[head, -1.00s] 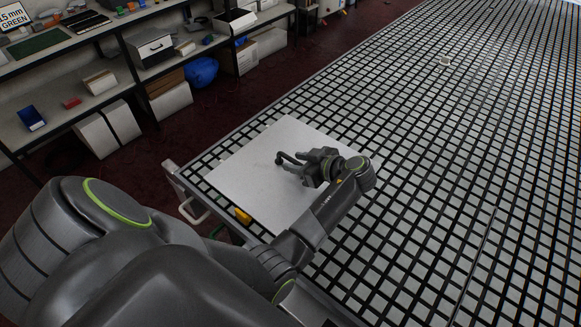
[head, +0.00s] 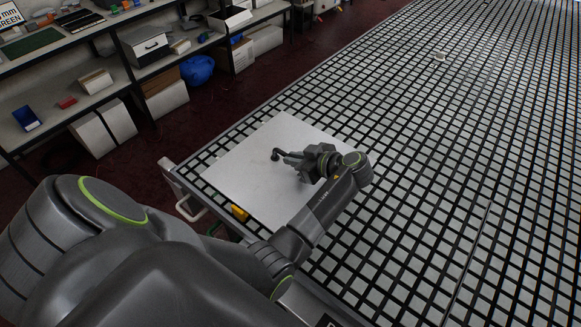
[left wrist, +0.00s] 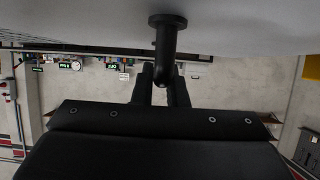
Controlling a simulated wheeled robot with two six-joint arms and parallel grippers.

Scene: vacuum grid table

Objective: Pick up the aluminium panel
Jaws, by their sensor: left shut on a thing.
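The aluminium panel (head: 243,172) is a plain light grey square sheet lying on the near left corner of the grid table. A small black knob (head: 276,154) stands on it. In the left wrist view the panel (left wrist: 80,25) is the pale surface along the top, and the knob (left wrist: 168,40) has a round flange against it. My left gripper (head: 285,156) reaches low over the panel from the right, with its fingers shut on the knob. The fingers (left wrist: 163,80) also show in the left wrist view, close on either side of the knob's end. My right gripper is out of view.
The grid table (head: 450,150) is mostly bare, with a small pale object (head: 440,57) far back. A yellow part (head: 239,212) sits at the near edge beside the panel. Shelves (head: 60,85) with boxes stand beyond a dark red floor at left.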

